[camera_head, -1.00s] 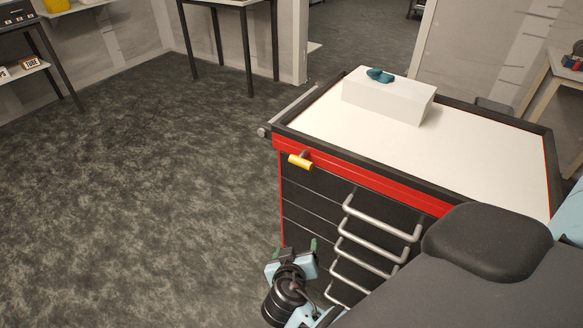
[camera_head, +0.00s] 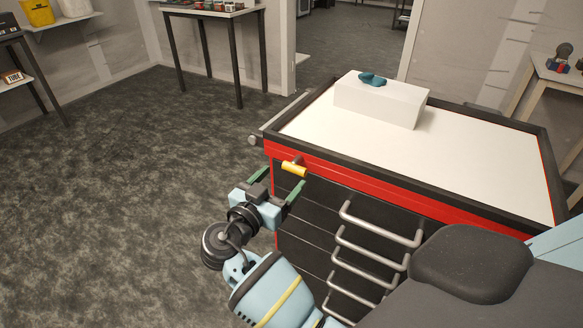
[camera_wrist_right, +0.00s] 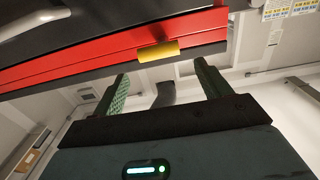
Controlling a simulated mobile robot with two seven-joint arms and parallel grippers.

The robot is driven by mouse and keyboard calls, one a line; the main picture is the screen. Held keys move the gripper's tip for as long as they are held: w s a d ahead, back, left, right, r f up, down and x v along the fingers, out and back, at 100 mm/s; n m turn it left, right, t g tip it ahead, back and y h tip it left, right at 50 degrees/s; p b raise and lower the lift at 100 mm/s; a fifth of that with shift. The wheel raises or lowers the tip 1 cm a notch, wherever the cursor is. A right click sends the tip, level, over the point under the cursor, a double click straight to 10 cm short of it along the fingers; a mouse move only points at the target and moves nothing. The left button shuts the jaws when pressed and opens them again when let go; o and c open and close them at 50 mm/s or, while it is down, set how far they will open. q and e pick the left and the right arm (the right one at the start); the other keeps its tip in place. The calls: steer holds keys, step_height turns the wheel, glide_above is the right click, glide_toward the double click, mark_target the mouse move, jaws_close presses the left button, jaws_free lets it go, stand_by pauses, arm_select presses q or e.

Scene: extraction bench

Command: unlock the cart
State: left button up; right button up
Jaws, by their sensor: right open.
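The cart (camera_head: 310,258) is black with a red band under its top and several grey drawer handles on its front. A yellow lever (camera_head: 294,169) sticks out of the red band near the front left corner; it also shows in the right wrist view (camera_wrist_right: 158,51), beyond the fingers. My right gripper (camera_head: 279,184) is open and empty, just below and in front of the yellow lever. Its green fingers (camera_wrist_right: 163,84) are spread apart and do not appear to touch the lever. My left gripper is not in view.
A white box (camera_head: 375,104) with a teal object (camera_head: 372,79) on it stands on the cart's white top. A side table (camera_head: 215,12) with small items stands at the back. The floor left of the cart is clear.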

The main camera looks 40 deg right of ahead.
mark_target(294, 167)
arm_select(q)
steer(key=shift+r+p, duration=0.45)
arm_select(e)
steer(key=shift+x, duration=2.65)
steer(key=shift+c, duration=0.5)
steer(key=c, duration=0.9)
